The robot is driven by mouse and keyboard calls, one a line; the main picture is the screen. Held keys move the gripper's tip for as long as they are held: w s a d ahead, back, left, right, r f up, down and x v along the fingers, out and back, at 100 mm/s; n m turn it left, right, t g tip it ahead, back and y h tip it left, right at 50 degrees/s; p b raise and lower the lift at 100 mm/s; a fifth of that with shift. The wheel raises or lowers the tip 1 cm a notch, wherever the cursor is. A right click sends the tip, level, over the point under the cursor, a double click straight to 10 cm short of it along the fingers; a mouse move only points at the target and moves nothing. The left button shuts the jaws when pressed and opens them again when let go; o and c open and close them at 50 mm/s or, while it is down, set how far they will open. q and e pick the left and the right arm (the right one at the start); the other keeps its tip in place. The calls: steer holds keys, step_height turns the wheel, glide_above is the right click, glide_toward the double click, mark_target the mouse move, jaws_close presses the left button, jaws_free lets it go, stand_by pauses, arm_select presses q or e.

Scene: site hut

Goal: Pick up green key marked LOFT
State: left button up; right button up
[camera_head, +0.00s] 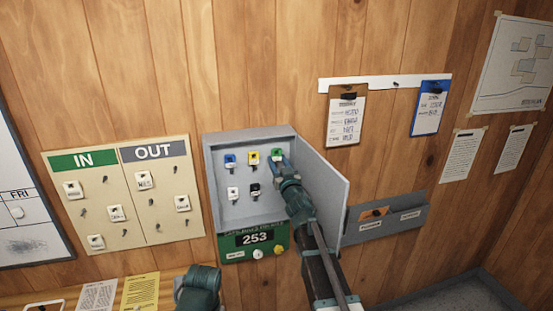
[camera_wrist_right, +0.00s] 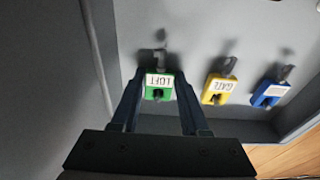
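The green key tag marked LOFT (camera_head: 277,154) hangs at the right of the upper row in an open grey key cabinet (camera_head: 216,180). In the right wrist view the tag (camera_wrist_right: 158,88) hangs from its hook, its white label upside down. My right gripper (camera_head: 277,163) is at the tag, reaching into the cabinet. Its two fingers (camera_wrist_right: 159,84) stand apart, one on each side of the tag, with a thin gap seeming to show. Part of my left arm (camera_head: 197,287) shows at the bottom edge; its fingers are not visible.
A yellow GATE tag (camera_wrist_right: 217,89) and a blue tag (camera_wrist_right: 268,93) hang beside it. A white tag (camera_head: 233,193) and a dark one (camera_head: 255,190) hang below. The open cabinet door (camera_head: 325,190) stands close to the right of my right arm.

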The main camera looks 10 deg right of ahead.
steer(key=c, duration=0.4)
steer(key=shift+r+p, duration=0.3)
steer(key=shift+s, duration=0.2)
stand_by(0.4)
steer(key=shift+s+d, duration=0.1)
steer(key=shift+s, duration=3.25)
